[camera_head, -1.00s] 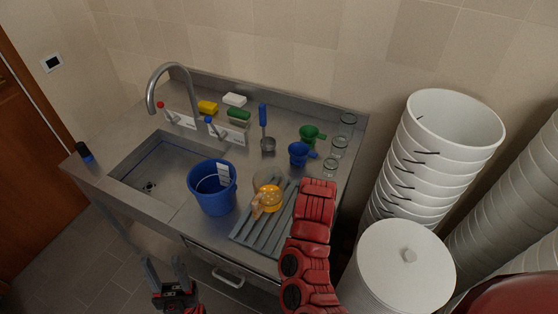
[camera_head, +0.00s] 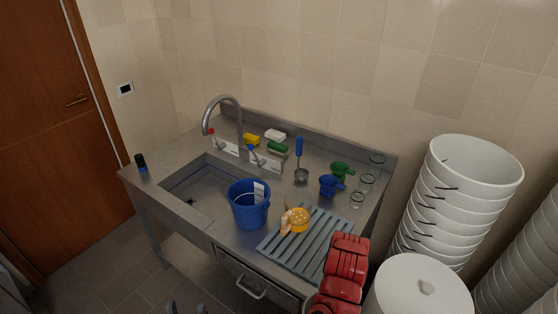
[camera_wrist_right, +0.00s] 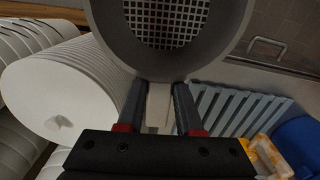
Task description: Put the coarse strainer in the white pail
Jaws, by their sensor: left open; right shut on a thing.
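In the right wrist view the coarse strainer (camera_wrist_right: 168,62) is a grey round bowl with a square-mesh bottom. My right gripper (camera_wrist_right: 158,98) is shut on its pale handle, and the bowl's top edge is cut off. In the head view neither the strainer nor the right gripper shows; only the red right arm does. White pails (camera_head: 470,165) stand nested in a tall stack right of the sink, the top one open. My left gripper (camera_head: 186,307) is open at the bottom edge, only its fingertips showing, apart from everything.
A lidded white bin (camera_head: 405,297) stands in front of the pail stack. A blue bucket (camera_head: 249,207), an orange item (camera_head: 299,222) and a grey ribbed drainer (camera_head: 312,245) are on the sink unit. Blue and green funnels and glass jars stand behind. The sink basin (camera_head: 205,195) looks empty.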

